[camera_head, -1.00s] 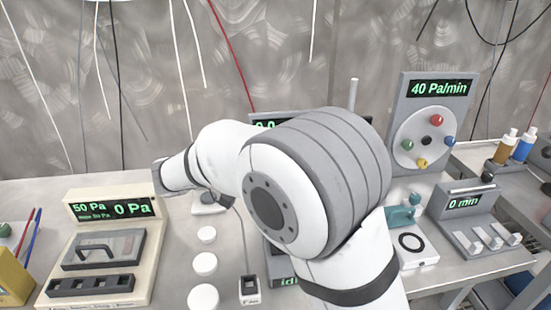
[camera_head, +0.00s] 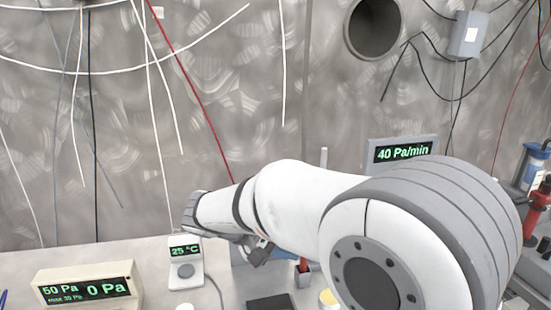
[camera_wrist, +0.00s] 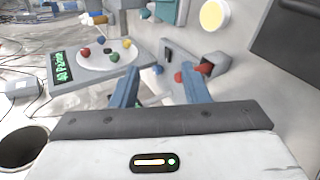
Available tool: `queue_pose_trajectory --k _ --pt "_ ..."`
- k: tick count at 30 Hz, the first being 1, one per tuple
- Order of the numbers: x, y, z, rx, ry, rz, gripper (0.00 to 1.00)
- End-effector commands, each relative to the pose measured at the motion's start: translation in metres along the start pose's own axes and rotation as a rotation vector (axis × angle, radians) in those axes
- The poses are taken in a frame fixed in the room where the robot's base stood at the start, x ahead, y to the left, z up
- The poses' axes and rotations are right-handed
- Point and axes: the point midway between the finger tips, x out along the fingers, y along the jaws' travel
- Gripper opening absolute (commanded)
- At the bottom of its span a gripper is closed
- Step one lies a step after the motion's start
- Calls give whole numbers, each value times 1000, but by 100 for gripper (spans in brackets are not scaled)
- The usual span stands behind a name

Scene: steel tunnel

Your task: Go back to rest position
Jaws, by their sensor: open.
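My gripper (camera_wrist: 160,82) shows in the wrist view with its two blue fingers apart. Nothing is held between them. In the head view the gripper (camera_head: 254,252) is a small dark shape, partly hidden, under the end of my arm, above the back of the bench. My white and grey arm is bent and fills the lower right of the head view, hiding much of the bench there.
A 50 Pa/0 Pa display box (camera_head: 88,287) and a 25 °C device (camera_head: 186,265) stand on the bench at the left. The 40 Pa/min panel (camera_head: 402,151) stands behind my arm. Cables and a round pipe opening (camera_head: 374,28) are on the wall.

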Motion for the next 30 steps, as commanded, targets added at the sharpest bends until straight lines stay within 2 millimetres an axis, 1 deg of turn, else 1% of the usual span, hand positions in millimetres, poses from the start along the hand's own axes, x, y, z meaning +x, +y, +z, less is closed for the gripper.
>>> queue_pose_trajectory --k 1,2,3,7,9,12,15,18,23,30 --pt "11 24 27 18 -40 -94 41" --pt "18 29 42 26 -58 -154 41" --pt "26 34 60 41 -77 -232 41" --pt "40 44 117 123 -102 -472 41" --pt "41 47 144 189 -95 -591 41" --pt "38 48 174 299 -64 -729 41" --pt "32 48 194 409 -23 -825 41" --pt "28 48 205 495 13 -881 41" --pt "26 47 211 560 45 -916 41" --pt "26 46 211 563 47 -919 41"
